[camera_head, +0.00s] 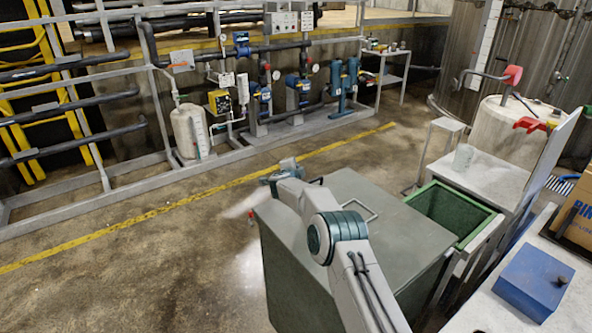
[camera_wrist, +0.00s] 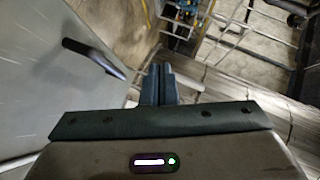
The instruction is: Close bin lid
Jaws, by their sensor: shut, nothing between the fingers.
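In the head view a large grey box (camera_head: 300,275) stands at the centre, topped by a broad flat grey panel (camera_head: 400,235) with a thin bar handle (camera_head: 358,208). Directly right of it is an open green bin (camera_head: 450,212) with its inside showing. I cannot tell for certain how the panel is hinged. My gripper is at the panel's far left edge in the head view, its fingers unclear there. In the wrist view my gripper (camera_wrist: 160,72) is shut and empty. A grey surface (camera_wrist: 50,110) with a dark bar (camera_wrist: 95,58) lies left of the fingers, apart from them.
A grey table (camera_head: 485,180) with a cup is behind the green bin. A blue box (camera_head: 535,280) sits on a worktop at the right. Railings and pumps (camera_head: 300,90) line the back beyond a yellow floor line. The floor at left is clear.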

